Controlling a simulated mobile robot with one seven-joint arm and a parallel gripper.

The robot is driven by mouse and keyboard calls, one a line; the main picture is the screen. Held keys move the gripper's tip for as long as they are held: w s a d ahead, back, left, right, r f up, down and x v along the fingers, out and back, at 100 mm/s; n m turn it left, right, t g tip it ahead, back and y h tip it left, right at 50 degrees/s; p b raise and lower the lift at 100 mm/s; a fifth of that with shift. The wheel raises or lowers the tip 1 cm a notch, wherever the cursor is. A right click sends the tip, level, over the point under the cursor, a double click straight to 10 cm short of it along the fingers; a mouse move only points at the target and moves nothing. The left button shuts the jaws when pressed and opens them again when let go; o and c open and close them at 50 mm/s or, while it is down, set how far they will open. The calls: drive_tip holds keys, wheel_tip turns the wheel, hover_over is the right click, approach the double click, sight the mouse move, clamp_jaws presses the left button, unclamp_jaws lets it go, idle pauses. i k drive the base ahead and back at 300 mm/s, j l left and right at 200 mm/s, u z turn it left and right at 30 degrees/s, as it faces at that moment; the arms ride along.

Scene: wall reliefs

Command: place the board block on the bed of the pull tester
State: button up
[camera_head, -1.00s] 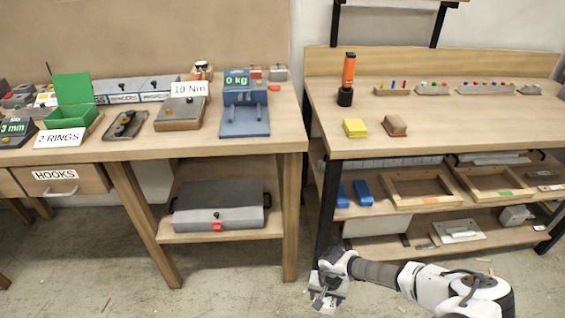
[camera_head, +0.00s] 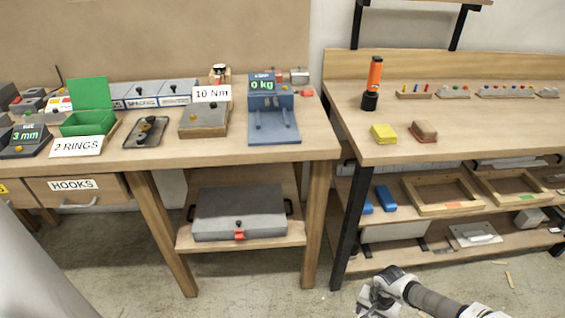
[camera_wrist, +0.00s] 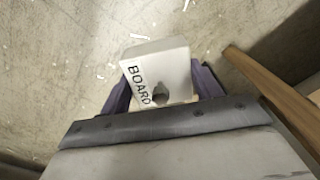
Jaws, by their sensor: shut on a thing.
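The board block (camera_wrist: 160,66) is a pale block marked "BOARD" with a grey knob. In the wrist view it sits between the two purple-grey fingers of my gripper (camera_wrist: 165,88), which is shut on it, above the concrete floor. In the head view my gripper (camera_head: 372,298) is low at the bottom edge, in front of the right bench; the block is hard to make out there. The pull tester (camera_head: 262,90) is a blue device reading "0 kg" at the right end of the left bench. Its flat blue bed (camera_head: 272,130) extends forward and looks empty.
A "10 Nm" sign and wooden block (camera_head: 203,118) stand left of the tester. The left bench's right legs and the right bench's black leg (camera_head: 346,230) stand close together. A grey case (camera_head: 240,212) lies on the lower shelf. Floor in front is mostly clear.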

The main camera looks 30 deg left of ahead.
sight(274, 135)
drive_tip(key=k+j+z, duration=0.15)
drive_tip(key=j, duration=0.25)
drive_tip(key=j+z, duration=0.2)
drive_tip(key=j, duration=0.25)
drive_tip(key=k+j, duration=0.1)
drive_tip(key=j, duration=0.25)
drive_tip(key=k+j+z, duration=0.1)
drive_tip(key=j, duration=0.25)
drive_tip(key=k+j, duration=0.1)
drive_tip(key=j, duration=0.25)
drive_tip(key=k+j, duration=0.1)
drive_tip(key=j, duration=0.2)
drive_tip(key=k+j+z, duration=0.1)
drive_tip(key=j, duration=0.25)
